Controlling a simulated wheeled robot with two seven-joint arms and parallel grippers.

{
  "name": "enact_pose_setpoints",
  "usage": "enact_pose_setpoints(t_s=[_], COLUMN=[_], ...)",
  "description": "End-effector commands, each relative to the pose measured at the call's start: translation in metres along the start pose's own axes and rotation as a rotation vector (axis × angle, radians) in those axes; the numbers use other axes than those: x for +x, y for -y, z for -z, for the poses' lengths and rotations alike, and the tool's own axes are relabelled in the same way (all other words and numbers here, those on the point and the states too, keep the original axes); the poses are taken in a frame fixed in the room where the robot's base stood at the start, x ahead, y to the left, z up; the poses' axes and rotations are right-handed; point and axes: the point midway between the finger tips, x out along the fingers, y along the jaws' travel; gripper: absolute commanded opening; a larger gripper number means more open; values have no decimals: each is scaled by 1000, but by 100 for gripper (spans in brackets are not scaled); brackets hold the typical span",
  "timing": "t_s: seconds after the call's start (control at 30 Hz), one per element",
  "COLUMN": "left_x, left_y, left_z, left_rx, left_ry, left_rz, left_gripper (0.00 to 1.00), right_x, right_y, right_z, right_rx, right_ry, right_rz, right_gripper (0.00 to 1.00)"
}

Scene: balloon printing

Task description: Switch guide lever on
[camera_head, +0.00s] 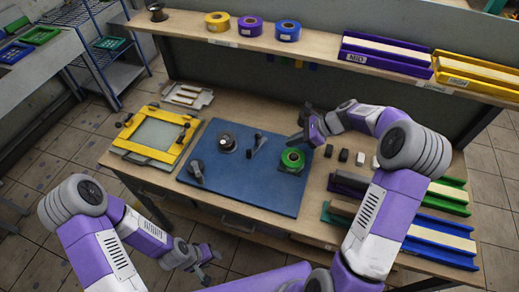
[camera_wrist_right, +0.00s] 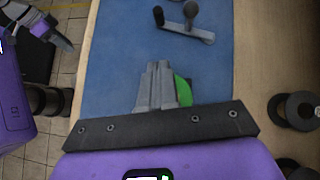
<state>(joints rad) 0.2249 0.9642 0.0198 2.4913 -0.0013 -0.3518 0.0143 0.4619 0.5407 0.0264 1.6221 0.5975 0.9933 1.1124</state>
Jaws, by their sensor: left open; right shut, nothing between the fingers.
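A blue board (camera_head: 240,185) lies on the wooden table. A small dark lever (camera_head: 258,142) stands near its back middle; it also shows in the right wrist view (camera_wrist_right: 187,22), ahead of my right fingers, with a round knob and a grey base arm. Another lever-like part (camera_head: 196,172) sits at the board's left front. I cannot tell by label which is the guide lever. My right gripper (camera_head: 297,137) is shut and empty above the board's right side, apart from the levers; its fingers show in the right wrist view (camera_wrist_right: 160,85). My left gripper (camera_head: 212,256) is open, low before the table's front edge.
A green roll (camera_head: 292,160) sits on the board close below my right gripper, partly hidden by its fingers in the wrist view. A dark spool (camera_head: 227,142) stands left of the lever. A yellow frame (camera_head: 155,137) lies left; small blocks (camera_head: 343,155) and coloured trays (camera_head: 440,240) lie right.

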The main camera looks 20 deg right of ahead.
Motion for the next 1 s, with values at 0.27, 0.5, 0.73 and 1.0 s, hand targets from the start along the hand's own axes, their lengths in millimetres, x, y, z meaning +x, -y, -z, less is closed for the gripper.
enact_pose_setpoints(t_s=[0.27,0.5,0.73,1.0], left_x=[2,6,8,7], left_y=[0,2,3,2], left_z=[0,1,1,0], left_rx=[0,0,0,0], left_ry=[-1,-1,-1,0], left_rz=[0,0,0,0], left_gripper=[43,43,43,43], right_x=[16,65,108,128], right_y=[0,-1,-1,0], right_z=[0,1,-5,-25], right_rx=[0,1,-3,-1], right_ry=[0,1,1,0], right_rz=[-3,-7,-4,0], right_gripper=[0,0,0,0])
